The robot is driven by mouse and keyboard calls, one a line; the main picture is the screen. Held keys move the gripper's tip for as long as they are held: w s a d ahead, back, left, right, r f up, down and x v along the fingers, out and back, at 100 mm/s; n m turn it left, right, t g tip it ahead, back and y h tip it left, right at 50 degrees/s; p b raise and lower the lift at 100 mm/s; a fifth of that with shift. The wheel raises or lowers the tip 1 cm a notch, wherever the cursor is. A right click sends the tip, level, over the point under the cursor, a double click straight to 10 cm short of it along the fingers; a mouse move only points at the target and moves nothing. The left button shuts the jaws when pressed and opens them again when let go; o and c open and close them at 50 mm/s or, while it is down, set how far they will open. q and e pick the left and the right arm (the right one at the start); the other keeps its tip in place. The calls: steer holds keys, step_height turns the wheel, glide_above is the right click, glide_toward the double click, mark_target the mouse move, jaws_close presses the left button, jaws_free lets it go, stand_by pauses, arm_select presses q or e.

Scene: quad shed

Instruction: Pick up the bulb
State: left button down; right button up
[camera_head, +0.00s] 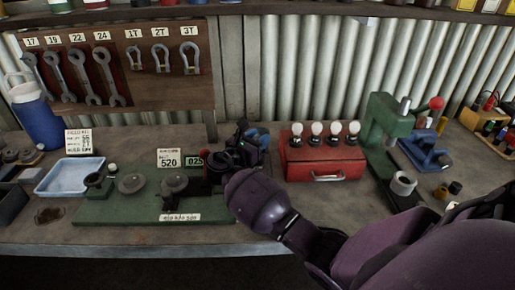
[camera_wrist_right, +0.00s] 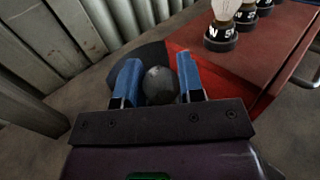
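Several pale bulbs (camera_head: 317,129) stand upright in dark bases on the red box (camera_head: 325,169) at the middle right. In the right wrist view, a clear bulb (camera_wrist_right: 226,10) stands in a black marked base on the red box (camera_wrist_right: 278,45). My right gripper (camera_head: 257,137) is to the left of that box, apart from these bulbs. Its two blue fingers are spaced apart, with a grey rounded thing (camera_wrist_right: 160,85) between them. I cannot tell what this thing is or whether the fingers grip it. My left gripper is not in view.
A green-based apparatus (camera_head: 145,212) stands left of my right gripper, with a blue tray (camera_head: 70,190) beyond it. A green press (camera_head: 384,125) and a blue tool (camera_head: 425,152) stand right of the red box. Corrugated wall (camera_head: 300,60) closes the back.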

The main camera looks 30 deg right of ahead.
mark_target(258, 134)
steer(key=shift+c, duration=0.5)
steer(key=shift+r, duration=0.45)
step_height(258, 134, up, 19)
steer(key=p, duration=0.2)
stand_by(0.7)
